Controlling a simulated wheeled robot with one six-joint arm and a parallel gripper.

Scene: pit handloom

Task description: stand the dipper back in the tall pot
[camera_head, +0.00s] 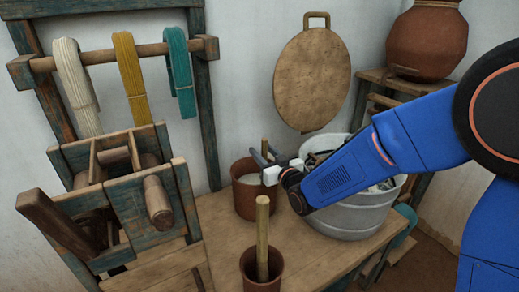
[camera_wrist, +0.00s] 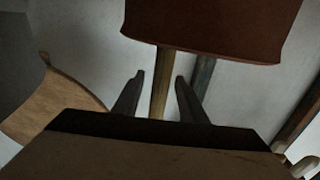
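A brown pot with pale contents (camera_head: 244,200) stands on the wooden bench, and a wooden handle (camera_head: 265,147) shows above its right side. My gripper (camera_head: 264,154) is at that handle. In the wrist view a wooden handle (camera_wrist: 160,85) passes between the two fingers of my gripper (camera_wrist: 159,80), with a gap visible on each side. The gripper looks open around it. The handle's far end is hidden behind a brown pot's rim (camera_wrist: 210,45). A second brown pot (camera_head: 261,275) stands nearer, with a thick wooden stick (camera_head: 262,235) upright in it. I cannot tell what either stick ends in.
A grey metal tub (camera_head: 350,220) stands right of the pots, under my arm. A wooden loom frame (camera_head: 130,210) fills the left, with hanging yarn hanks (camera_head: 130,75) behind. A round board (camera_head: 312,80) hangs on the wall. The bench (camera_head: 310,258) is clear right of the near pot.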

